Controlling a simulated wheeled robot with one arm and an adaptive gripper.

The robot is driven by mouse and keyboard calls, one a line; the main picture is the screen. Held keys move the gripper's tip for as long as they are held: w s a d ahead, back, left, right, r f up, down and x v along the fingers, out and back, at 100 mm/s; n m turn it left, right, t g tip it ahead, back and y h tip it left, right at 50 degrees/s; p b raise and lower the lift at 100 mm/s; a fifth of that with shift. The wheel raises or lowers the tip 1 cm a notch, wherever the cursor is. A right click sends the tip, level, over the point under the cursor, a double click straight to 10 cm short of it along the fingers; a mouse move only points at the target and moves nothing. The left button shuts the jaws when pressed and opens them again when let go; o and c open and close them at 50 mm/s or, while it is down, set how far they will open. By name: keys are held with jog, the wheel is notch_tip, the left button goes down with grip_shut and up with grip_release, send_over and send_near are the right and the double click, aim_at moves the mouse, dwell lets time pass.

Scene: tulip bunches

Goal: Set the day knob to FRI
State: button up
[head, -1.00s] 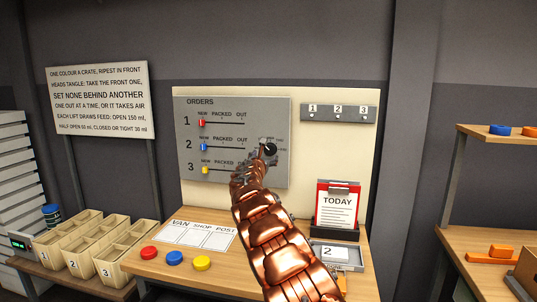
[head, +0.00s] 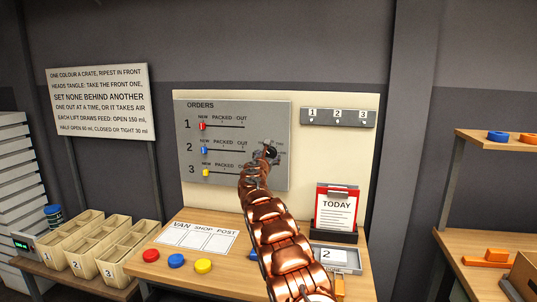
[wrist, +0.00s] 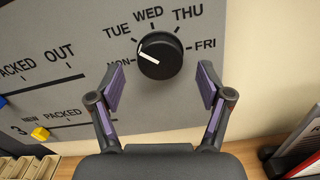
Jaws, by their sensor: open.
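The day knob (wrist: 161,55) is a round black dial with a white pointer mark on the grey orders board. In the wrist view the mark points left and slightly up, on the MON side; I cannot tell whether it is exactly on MON. The FRI label (wrist: 205,44) is right of the knob, with TUE, WED and THU around its top. My gripper (wrist: 161,77) is open, with one purple-padded finger on each side below the knob, and a gap to it on both sides. In the head view the knob (head: 271,152) is partly hidden behind my gripper (head: 264,156).
The orders board (head: 225,182) has red, blue and yellow sliders left of the knob. A TODAY clipboard (head: 337,207) stands at the right of the bench (head: 200,285). Red, blue and yellow discs lie at its front left. Wooden crates (head: 90,262) stand farther left.

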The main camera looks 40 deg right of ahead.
jog(key=shift+w+d+p, duration=0.45)
jog(key=shift+d+p, duration=0.15)
jog(key=shift+p, duration=0.05)
jog(key=shift+d, duration=0.1)
jog(key=shift+d+f, duration=0.1)
